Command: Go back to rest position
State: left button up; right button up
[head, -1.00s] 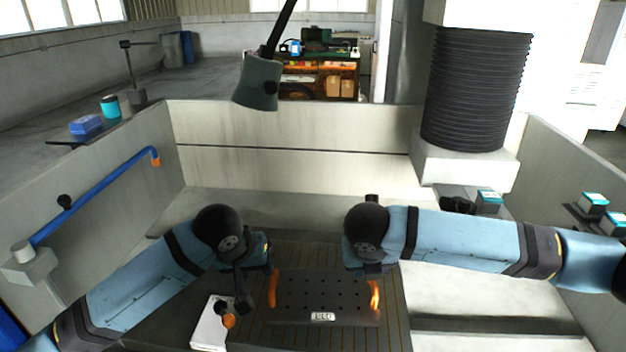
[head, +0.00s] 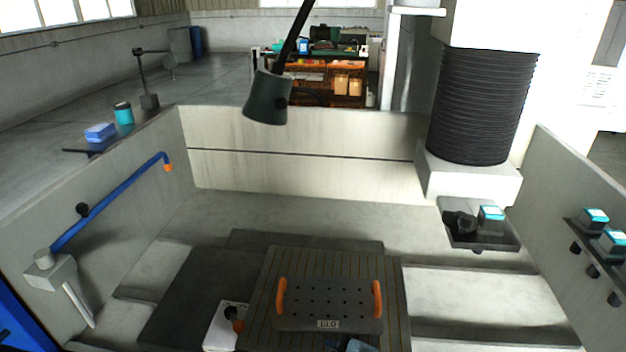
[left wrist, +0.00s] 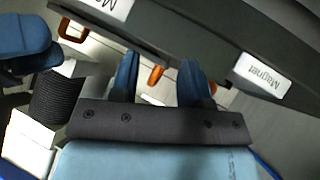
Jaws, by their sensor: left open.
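My left gripper (left wrist: 158,82) shows in the left wrist view with its two blue fingers apart and nothing between them. It hangs close to a dark bar with white labels reading Magnet (left wrist: 262,80). The dark perforated plate (head: 328,298) with two orange handles (head: 280,298) lies on the slotted table (head: 262,290), clear of both grippers.
A white box with a black and orange knob (head: 222,325) stands left of the plate. A blue pipe (head: 110,205) runs along the left wall. A lamp (head: 268,97) hangs over the tank. A black bellows column (head: 480,105) and small shelf (head: 485,235) stand right.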

pick_arm(q)
jog(key=s+a+f+t+y+p, duration=0.1)
jog(key=s+a+f, duration=0.1)
jog(key=s+a, duration=0.2)
jog(key=s+a+f+m+t+y+p, duration=0.1)
jog(key=s+a, duration=0.3)
jog(key=s, duration=0.6)
jog(key=shift+a+f+y+p, duration=0.3)
jog(key=shift+f+y, duration=0.1)
jog(key=shift+f, duration=0.35)
pick_arm(e)
jog(key=s+d+f+m+t+h, duration=0.1)
jog(key=s+d+f+m+h, duration=0.1)
jog(key=s+d+f+m, duration=0.2)
jog(key=s+d+f+m+t+h, duration=0.2)
jog(key=s+d+f+m, duration=0.2)
jog(key=s+d+m, duration=0.4)
jog(key=s+d, duration=0.2)
jog(key=d, duration=0.2)
jog(key=shift+s+d+m+h, duration=0.15)
jog(key=shift+s+m+h, duration=0.15)
jog(key=shift+m, duration=0.1)
pick_arm(q)
jog(key=shift+c, duration=0.4)
